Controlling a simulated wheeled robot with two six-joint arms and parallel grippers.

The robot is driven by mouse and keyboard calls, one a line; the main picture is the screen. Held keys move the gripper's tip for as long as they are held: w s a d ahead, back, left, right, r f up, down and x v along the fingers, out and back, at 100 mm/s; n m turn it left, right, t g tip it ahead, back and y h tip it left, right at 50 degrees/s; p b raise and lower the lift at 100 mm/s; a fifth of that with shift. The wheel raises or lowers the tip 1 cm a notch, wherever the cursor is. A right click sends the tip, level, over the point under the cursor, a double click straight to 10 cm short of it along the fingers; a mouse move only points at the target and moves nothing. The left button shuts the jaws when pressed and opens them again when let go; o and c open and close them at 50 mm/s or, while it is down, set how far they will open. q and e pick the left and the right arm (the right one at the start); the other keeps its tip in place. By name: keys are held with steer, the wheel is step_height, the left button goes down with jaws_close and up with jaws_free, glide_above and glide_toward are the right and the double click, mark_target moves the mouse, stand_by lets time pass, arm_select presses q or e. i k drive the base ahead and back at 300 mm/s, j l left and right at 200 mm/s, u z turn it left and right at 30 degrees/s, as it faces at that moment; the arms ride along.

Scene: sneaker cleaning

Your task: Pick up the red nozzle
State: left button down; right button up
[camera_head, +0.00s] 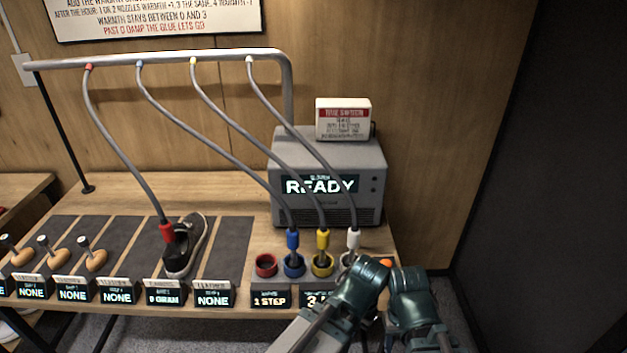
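The red nozzle (167,233) hangs on a grey hose from the rail's left part. It points down into the opening of a black sneaker (178,260) with a pale sole; its tip is hidden inside. The red ring holder (265,263) on the table is empty. My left gripper (368,284) and my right gripper (405,282) are close together at the table's front right, far to the right of the red nozzle. Their fingertips do not show clearly, so I cannot tell whether they are open or shut.
Blue (292,240), yellow (323,240) and white (353,239) nozzles stand in holders. A grey machine (330,185) reading READY is behind them. Hoses slope down from the metal rail (170,60). Small displays line the front edge. Dark mats (220,245) flank the sneaker.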

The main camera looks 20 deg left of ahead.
mark_target(166, 226)
steer(key=u, duration=0.4)
steer(key=j+u, duration=0.1)
steer(key=u, duration=0.65)
steer(key=j+u, duration=0.1)
steer(key=u, duration=0.3)
